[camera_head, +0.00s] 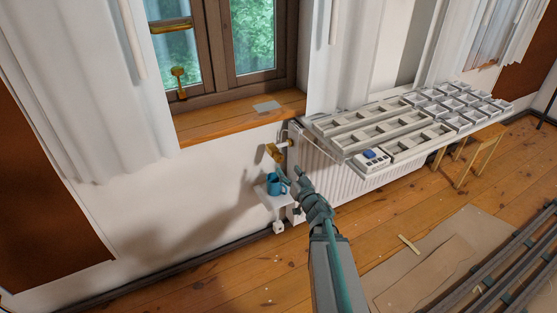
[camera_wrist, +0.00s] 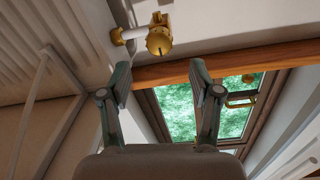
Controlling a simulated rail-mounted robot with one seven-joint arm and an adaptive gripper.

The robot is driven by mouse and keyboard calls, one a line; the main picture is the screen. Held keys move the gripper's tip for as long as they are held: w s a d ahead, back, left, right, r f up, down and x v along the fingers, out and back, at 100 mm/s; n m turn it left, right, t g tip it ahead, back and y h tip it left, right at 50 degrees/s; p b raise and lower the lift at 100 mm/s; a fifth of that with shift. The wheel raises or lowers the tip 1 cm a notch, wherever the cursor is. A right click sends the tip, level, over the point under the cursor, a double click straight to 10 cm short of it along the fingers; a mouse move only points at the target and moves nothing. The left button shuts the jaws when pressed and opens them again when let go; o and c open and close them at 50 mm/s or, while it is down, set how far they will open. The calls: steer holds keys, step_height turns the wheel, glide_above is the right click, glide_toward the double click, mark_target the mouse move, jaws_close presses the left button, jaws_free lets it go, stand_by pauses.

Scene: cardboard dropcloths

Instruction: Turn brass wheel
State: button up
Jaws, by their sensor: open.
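The brass wheel (camera_head: 272,151) sits on a pipe at the upper left end of the white radiator, just below the wooden windowsill. In the wrist view the round brass wheel (camera_wrist: 159,42) shows at the top, on a brass valve body joined to a white pipe. My gripper (camera_wrist: 161,78) is open and empty, its two fingers spread wide. The wheel lies beyond the fingertips, apart from them. In the head view my gripper (camera_head: 287,174) is in front of the radiator's left end, below and to the right of the wheel, partly hidden by my arm.
The radiator (camera_head: 335,186) and grey trays (camera_head: 350,122) on top lie to the right. The wooden windowsill (camera_head: 225,121) is above. The wall to the left is clear.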

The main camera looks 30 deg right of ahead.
mark_target(280, 160)
steer(key=w+b, duration=0.1)
steer(key=w, duration=0.7)
steer(key=shift+w+d, duration=0.1)
steer(key=shift+w, duration=0.3)
steer(key=c, duration=1.1)
steer(key=shift+c, duration=0.2)
